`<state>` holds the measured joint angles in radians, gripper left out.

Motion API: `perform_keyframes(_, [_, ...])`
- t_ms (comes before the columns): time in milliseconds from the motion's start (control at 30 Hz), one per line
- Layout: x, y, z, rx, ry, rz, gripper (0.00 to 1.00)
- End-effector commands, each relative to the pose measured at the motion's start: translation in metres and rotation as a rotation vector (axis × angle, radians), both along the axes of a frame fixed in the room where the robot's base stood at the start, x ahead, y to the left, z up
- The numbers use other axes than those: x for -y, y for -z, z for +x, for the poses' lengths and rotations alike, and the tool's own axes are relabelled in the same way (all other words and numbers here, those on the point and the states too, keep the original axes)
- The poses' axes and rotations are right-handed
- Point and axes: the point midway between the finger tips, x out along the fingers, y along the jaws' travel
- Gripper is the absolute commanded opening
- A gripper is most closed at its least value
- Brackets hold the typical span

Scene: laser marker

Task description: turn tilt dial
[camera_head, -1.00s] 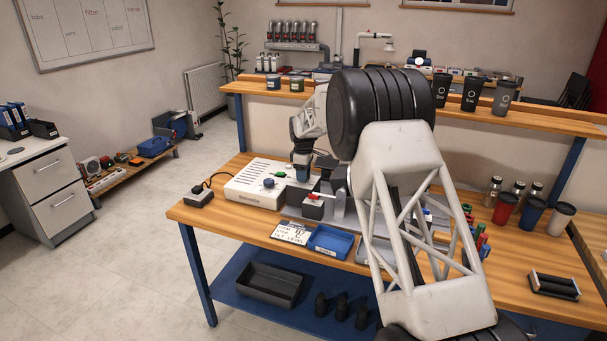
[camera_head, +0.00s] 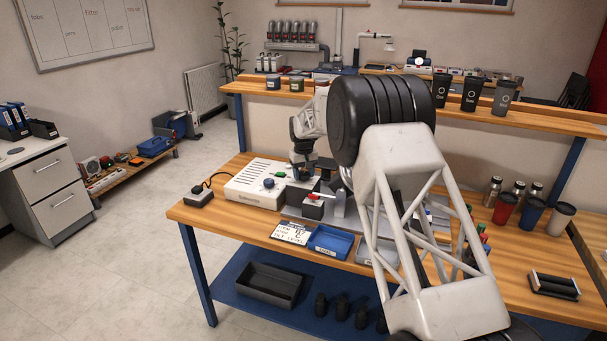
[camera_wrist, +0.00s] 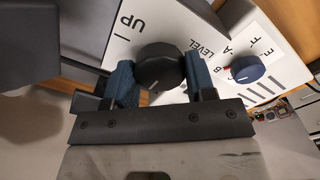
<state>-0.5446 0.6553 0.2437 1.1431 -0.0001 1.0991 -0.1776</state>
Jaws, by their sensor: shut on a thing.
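The black tilt dial (camera_wrist: 160,67) sits on a white panel (camera_wrist: 125,40) marked "UP" and "LEVEL" in the wrist view. My gripper (camera_wrist: 158,82) has its blue finger pads on either side of the dial and is shut on it. In the head view my gripper (camera_head: 302,172) is at the right end of the white control box (camera_head: 255,184), and it hides the dial there. A blue knob with a red mark (camera_wrist: 246,69) is on a lettered panel to the right in the wrist view; a blue knob (camera_head: 268,183) also shows on the box in the head view.
A blue tray (camera_head: 329,243) and a written card (camera_head: 290,233) lie near the table's front edge. Cups and bottles stand at the right. Bare wood (camera_head: 235,222) shows at front left.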

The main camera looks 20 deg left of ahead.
Motion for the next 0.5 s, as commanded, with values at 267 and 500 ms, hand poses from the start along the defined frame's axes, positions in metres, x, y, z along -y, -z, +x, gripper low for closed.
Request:
perform_keyframes(267, [0.0010,-0.0012,-0.0001,-0.001,0.261,-0.001,0.27])
perform_keyframes(500, [0.0011,-0.0003,-0.0004,-0.002,0.488,-0.001,0.27])
